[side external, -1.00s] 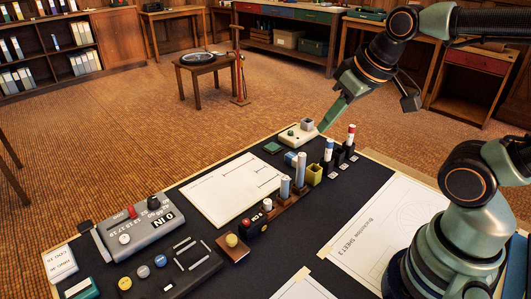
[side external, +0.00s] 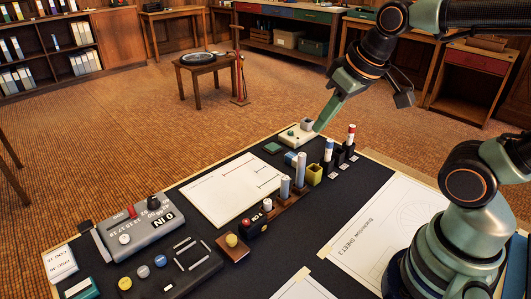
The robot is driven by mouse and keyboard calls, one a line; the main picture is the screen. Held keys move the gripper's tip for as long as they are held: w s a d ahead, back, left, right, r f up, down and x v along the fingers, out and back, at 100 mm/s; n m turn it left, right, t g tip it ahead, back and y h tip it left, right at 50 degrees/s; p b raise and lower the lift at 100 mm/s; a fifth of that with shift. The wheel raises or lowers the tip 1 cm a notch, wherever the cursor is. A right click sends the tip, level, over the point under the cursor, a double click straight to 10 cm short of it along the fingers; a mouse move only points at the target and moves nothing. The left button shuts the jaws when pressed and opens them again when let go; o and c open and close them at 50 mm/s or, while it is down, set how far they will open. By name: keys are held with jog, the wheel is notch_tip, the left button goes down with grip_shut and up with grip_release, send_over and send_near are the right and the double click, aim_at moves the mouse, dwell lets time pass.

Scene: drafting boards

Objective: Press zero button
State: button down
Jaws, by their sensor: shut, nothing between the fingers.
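No button label reading zero can be made out. A small cream box (side external: 297,139) at the far edge of the board carries a green button (side external: 291,132) and a grey square block (side external: 307,123). My gripper (side external: 317,128) is shut and empty, pointing down, with its tip close to the right side of the cream box. I cannot tell whether it touches the box.
A dark panel (side external: 205,264) with coloured round buttons lies at the front left. A yellow button (side external: 231,240) on a brown block, a red-topped switch, upright cylinders (side external: 301,169) and a yellow cup (side external: 314,174) stand mid-board. A white sheet (side external: 222,190) lies flat.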

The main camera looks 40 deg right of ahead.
jog(key=w+a+f+g, duration=0.1)
jog(key=w+a+g, duration=0.25)
jog(key=a, duration=0.25)
jog(key=g, duration=0.2)
send_over(246, 221)
jog(key=shift+a+f, duration=0.2)
jog(key=shift+f, duration=2.25)
jog(key=shift+f, duration=0.1)
jog(key=f, duration=1.4)
jog(key=shift+d, duration=0.2)
